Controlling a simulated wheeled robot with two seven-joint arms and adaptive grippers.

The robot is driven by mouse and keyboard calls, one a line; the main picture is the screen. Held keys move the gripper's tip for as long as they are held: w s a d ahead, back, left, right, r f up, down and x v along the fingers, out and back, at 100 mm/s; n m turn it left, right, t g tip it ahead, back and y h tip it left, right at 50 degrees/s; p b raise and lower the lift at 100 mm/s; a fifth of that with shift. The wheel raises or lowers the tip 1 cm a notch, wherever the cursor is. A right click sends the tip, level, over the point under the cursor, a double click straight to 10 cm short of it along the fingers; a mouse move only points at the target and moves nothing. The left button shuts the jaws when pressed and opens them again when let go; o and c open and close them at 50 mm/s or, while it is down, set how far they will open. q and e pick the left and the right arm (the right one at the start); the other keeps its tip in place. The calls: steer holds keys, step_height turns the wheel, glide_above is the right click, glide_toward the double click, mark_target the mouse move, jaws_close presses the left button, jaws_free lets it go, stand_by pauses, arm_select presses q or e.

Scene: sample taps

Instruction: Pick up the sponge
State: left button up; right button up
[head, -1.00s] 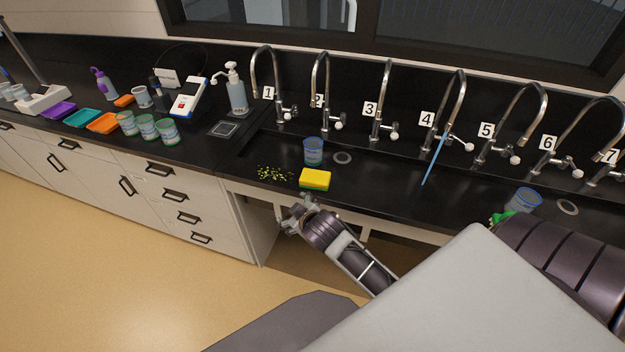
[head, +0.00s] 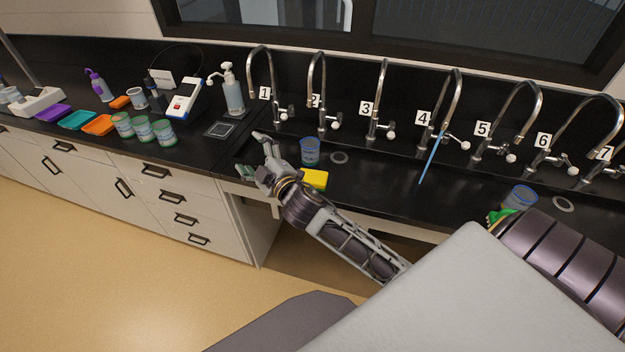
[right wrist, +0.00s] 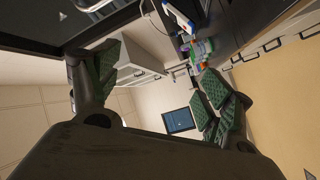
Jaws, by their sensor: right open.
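The yellow sponge (head: 316,178) lies on the black counter near its front edge, before a blue-rimmed cup (head: 310,152).
Several numbered taps line the back of the counter, with a blue stick (head: 431,158) leaning near tap 4. Another cup (head: 520,198) stands at the right, partly behind my arm. A soap bottle (head: 232,95) and green-banded cups (head: 143,129) stand at the left.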

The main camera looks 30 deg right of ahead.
steer(key=a+r+n+g+y, duration=0.1)
steer(key=a+r+n+y, duration=1)
steer(key=n, duration=0.3)
steer(key=s+a+f+n+g+y, duration=0.3)
steer(key=s+a+n+g+y, duration=0.15)
steer(key=n+g, duration=0.9)
steer(key=d+f+n+g+h, duration=0.3)
steer(key=d+f+n+h, duration=0.4)
steer(key=d+f+h, duration=0.4)
steer(key=d+r+h, duration=0.3)
steer(key=d+h, duration=0.3)
steer(key=d, duration=1.4)
steer(key=shift+w+d+m+g, duration=0.2)
steer(key=shift+w+m+g, duration=0.15)
